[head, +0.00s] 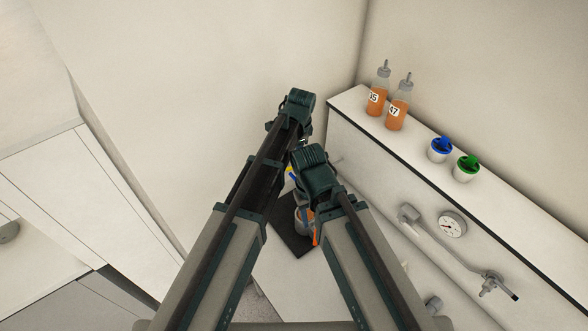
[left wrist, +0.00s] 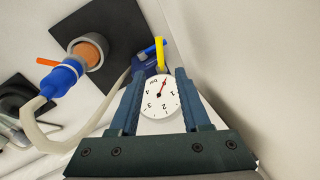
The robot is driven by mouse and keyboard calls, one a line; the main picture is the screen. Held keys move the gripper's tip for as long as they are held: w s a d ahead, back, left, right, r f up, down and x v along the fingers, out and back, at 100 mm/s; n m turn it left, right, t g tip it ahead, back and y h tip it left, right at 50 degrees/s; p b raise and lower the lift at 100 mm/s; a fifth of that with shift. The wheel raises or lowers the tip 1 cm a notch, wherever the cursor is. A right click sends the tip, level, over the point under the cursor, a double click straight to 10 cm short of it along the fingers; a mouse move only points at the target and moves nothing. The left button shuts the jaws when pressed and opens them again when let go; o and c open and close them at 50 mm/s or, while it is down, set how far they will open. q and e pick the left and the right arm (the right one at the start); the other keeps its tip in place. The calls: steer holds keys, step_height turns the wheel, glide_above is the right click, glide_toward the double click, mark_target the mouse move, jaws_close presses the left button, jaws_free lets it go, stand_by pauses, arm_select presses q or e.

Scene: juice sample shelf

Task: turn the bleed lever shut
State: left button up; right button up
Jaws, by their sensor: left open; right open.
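In the left wrist view a yellow lever (left wrist: 160,54) stands upright just beyond a white dial gauge (left wrist: 160,97). An orange lever (left wrist: 48,62) sticks out beside a blue hose fitting (left wrist: 60,78). I cannot tell for certain which lever is the bleed lever. My left gripper (left wrist: 157,82) is open, its fingers either side of the gauge in the picture, with the yellow lever past the tips; contact cannot be told. In the head view the yellow part (head: 290,173) is mostly hidden behind my arms. My right gripper (head: 318,182) is open, its fingers largely hidden under its wrist.
A white shelf (head: 348,108) at right carries two orange juice bottles (head: 387,103), a blue-lidded cup (head: 440,150) and a green-lidded cup (head: 466,168). Another gauge (head: 452,224) and a grey pipe (head: 445,250) are on its front. A pale hose (left wrist: 62,140) loops near the black mat (left wrist: 115,32).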

arm_select(q)
steer(key=f+b, duration=0.2)
steer(key=f, duration=0.1)
steer(key=w+f+b, duration=0.1)
steer(key=f+b, duration=0.5)
steer(key=shift+w+a+f, duration=0.15)
steer(key=shift+w+a, duration=0.1)
steer(key=shift+w, duration=0.15)
jaws_close()
stand_by(1.0)
